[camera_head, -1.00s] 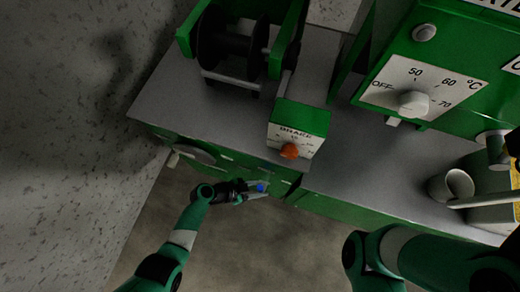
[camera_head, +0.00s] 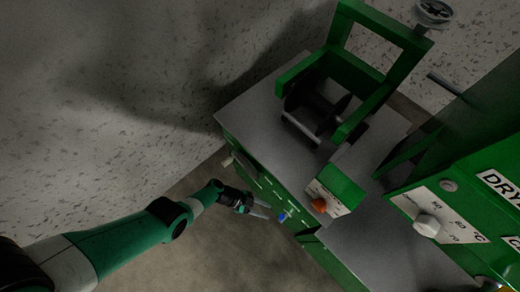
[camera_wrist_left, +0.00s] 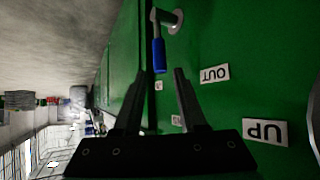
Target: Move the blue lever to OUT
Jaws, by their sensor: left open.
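The blue lever (camera_head: 282,216) is on the green front of the bench, just beyond my left fingertips in the head view. In the left wrist view the blue lever (camera_wrist_left: 159,55) hangs on a metal pivot, its blue end lined up between the open fingertips. The OUT label (camera_wrist_left: 215,74) is to the right of the lever. A smaller label (camera_wrist_left: 177,121), seemingly IN, shows between the fingers. My left gripper (camera_head: 262,210) is open and empty, beside the bench front; its fingers also show in the wrist view (camera_wrist_left: 160,76). My right gripper is not in view.
An UP label (camera_wrist_left: 265,131) is on the same green panel. Above, the bench top (camera_head: 262,120) carries a black spool (camera_head: 318,105) and a brake box with an orange knob (camera_head: 319,205). A green dryer (camera_head: 470,190) stands right. Open floor (camera_head: 220,260) lies before the bench.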

